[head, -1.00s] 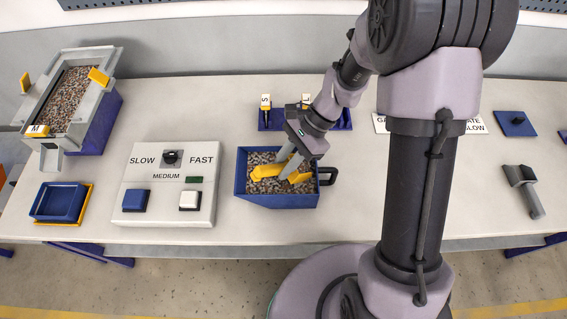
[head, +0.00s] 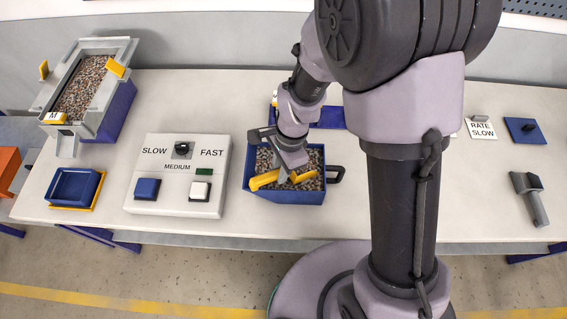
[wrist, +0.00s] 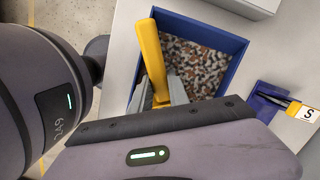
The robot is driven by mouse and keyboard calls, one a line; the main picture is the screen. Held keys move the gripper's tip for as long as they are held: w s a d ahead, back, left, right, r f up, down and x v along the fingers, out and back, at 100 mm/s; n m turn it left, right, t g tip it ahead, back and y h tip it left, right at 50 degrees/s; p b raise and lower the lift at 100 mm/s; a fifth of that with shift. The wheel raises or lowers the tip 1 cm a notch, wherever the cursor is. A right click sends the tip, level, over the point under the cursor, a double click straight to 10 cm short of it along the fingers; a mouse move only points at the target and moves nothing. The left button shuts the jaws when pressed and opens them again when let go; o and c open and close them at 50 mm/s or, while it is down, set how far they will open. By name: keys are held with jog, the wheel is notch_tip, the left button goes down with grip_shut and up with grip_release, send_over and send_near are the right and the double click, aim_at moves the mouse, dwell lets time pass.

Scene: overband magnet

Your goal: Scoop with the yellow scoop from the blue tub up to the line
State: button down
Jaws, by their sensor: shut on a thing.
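The blue tub (head: 286,198) stands on the bench in front of my arm, filled with mixed brown, grey and white pebbles. It also shows in the wrist view (wrist: 207,31). The yellow scoop (head: 264,181) is in the tub, low at the pebbles; it also shows in the wrist view (wrist: 152,58). My gripper (head: 284,172) is shut on the scoop, above the tub. It also shows at the wrist view's middle (wrist: 170,92). A line on the scoop and the scoop's fill are not visible.
A control box (head: 176,204) with a SLOW/FAST knob stands left of the tub. A hopper (head: 121,52) with pebbles and a small blue tray (head: 73,201) are further left. A blue rack (head: 333,117) lies behind the tub. A grey tool (head: 533,206) lies at right.

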jog(key=shift+d, duration=0.1)
notch_tip(320, 180, up, 9)
jog(key=p, duration=0.7)
jog(key=shift+r+p, duration=0.1)
jog(key=shift+p, duration=0.25)
